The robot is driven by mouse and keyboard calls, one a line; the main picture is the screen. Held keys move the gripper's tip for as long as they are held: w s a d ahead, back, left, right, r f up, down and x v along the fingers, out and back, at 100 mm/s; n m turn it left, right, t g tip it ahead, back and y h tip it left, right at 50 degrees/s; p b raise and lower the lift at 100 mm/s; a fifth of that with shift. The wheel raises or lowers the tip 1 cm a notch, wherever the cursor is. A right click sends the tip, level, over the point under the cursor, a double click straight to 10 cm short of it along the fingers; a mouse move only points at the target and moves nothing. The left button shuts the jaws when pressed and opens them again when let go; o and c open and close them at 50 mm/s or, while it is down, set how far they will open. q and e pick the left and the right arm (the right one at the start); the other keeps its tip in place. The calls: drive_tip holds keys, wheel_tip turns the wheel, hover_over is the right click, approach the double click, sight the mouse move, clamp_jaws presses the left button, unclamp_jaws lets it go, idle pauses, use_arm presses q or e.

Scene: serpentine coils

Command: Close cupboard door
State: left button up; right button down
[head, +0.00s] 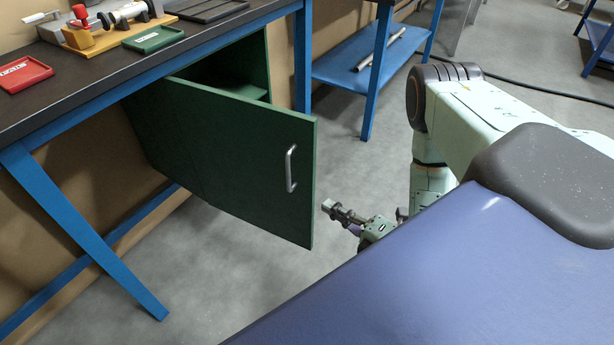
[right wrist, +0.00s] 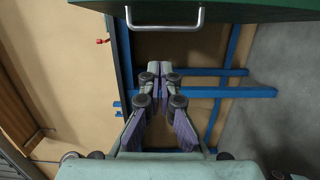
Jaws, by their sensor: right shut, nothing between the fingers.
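The green cupboard door (head: 240,160) stands open, swung out from the green cupboard (head: 262,60) under the workbench. Its silver bar handle (head: 290,168) is near the door's free edge. In the head view my right gripper (head: 328,206) is just right of the door's free edge, below handle height, apart from the handle. In the right wrist view my right gripper (right wrist: 157,72) has its fingers together with nothing between them. The handle (right wrist: 165,22) and the door's green edge (right wrist: 240,12) show at the top of that view. My left gripper is not in view.
The workbench (head: 100,85) has blue legs; a slanted one (head: 80,230) stands at the left. Red (head: 22,74) and green (head: 153,39) trays lie on top. A blue shelf (head: 365,65) with a metal rod stands behind. The grey floor (head: 230,270) before the door is clear.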

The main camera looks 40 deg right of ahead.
sight(309, 175)
drive_tip(key=w+b, duration=0.1)
drive_tip(key=w, duration=0.3)
drive_tip(key=w+d+b, duration=0.1)
drive_tip(key=w, duration=0.2)
drive_tip(key=w+b, duration=0.1)
drive_tip(key=w, duration=0.3)
drive_tip(key=shift+w+d+f, duration=0.2)
drive_tip(key=shift+w+d, duration=0.15)
drive_tip(key=shift+a, duration=0.1)
